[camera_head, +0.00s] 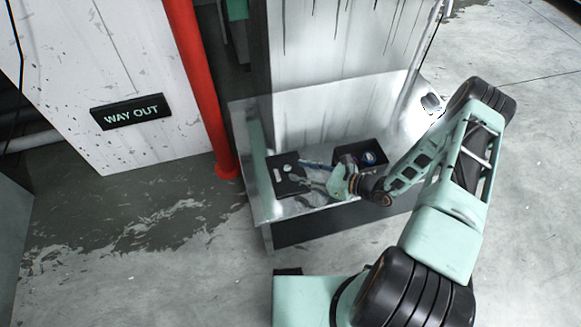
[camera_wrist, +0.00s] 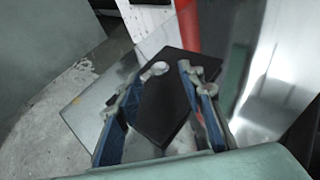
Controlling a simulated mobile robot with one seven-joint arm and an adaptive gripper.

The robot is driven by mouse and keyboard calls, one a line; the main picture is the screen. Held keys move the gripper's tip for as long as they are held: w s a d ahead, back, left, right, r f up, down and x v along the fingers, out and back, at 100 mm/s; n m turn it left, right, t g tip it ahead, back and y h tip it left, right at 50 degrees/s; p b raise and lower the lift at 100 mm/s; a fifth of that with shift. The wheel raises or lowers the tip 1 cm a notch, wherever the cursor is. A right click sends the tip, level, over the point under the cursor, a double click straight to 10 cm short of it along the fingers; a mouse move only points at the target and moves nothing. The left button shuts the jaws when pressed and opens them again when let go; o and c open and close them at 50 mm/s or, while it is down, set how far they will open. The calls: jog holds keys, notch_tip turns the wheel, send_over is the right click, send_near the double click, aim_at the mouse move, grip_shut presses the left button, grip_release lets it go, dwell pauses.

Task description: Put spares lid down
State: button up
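The spares lid, a flat black plate (camera_head: 284,186), is at the left end of the grey bench top in the head view. It looks flat, but I cannot tell whether it is fully resting. My gripper (camera_head: 304,177) reaches in from the right, its fingers spread at the lid's right side. In the wrist view the lid (camera_wrist: 165,105) shows between and beyond the blue-sided fingers. My gripper (camera_wrist: 172,70) has a clear gap between its fingertips, which overlap the lid; contact is unclear. An open black box (camera_head: 343,154) with small items inside stands right of my gripper.
The bench (camera_head: 262,207) has a low see-through panel at the back. A red post (camera_head: 205,95) stands at its left, near a "WAY OUT" sign (camera_head: 131,112). A white, stained panel (camera_head: 325,105) stands behind.

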jog(key=v, duration=0.6)
jog(key=shift+s+d, duration=0.15)
